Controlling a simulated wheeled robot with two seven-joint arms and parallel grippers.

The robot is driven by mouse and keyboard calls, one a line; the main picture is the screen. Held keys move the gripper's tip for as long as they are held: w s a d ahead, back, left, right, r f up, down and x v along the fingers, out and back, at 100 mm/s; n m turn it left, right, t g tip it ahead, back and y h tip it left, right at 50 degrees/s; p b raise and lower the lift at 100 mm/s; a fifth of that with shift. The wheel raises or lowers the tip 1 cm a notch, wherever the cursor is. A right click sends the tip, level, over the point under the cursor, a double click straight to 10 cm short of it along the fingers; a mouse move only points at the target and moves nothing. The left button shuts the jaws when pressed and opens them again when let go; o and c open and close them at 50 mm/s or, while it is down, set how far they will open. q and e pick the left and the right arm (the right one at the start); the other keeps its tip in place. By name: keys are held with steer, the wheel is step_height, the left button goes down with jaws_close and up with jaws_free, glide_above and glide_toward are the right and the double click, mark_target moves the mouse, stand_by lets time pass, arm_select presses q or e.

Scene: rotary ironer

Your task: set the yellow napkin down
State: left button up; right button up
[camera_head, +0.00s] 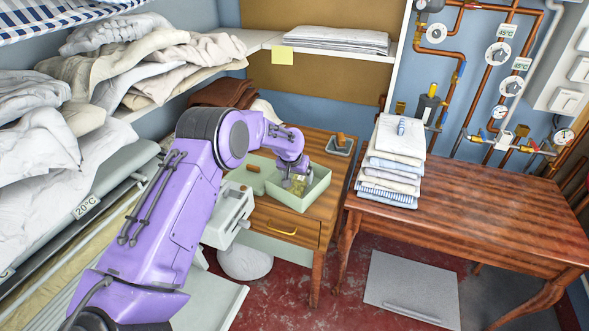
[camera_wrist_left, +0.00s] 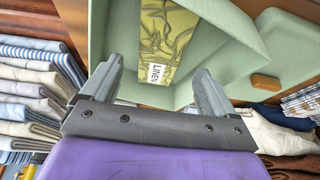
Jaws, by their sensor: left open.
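The yellow napkin (camera_wrist_left: 172,38) has a shiny patterned surface and a white "LINEN" label. In the left wrist view it lies inside the pale green box (camera_wrist_left: 220,28); in the head view it shows only in part under my gripper. The box also shows in the head view (camera_head: 316,192), on the wooden cabinet. My left gripper (camera_head: 297,186) is over the box, pointing down into it. In the left wrist view its two grey fingers (camera_wrist_left: 157,82) stand apart, one on each side of the napkin's labelled end. Whether they touch it, I cannot tell. My right gripper is not in view.
A green lid (camera_head: 258,177) with a wooden knob lies left of the box. A small grey holder (camera_head: 340,145) stands behind it. A folded linen stack (camera_head: 389,168) stands on the wooden table (camera_head: 470,195), whose right part is clear. Shelves with crumpled linen are left.

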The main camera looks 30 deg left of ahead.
arm_select(q)
steer(key=b+v, duration=0.1)
steer(key=v, duration=0.7)
steer(key=shift+s+r, duration=0.15)
steer(key=shift+r, duration=0.1)
steer(key=shift+f, duration=0.15)
stand_by(0.5)
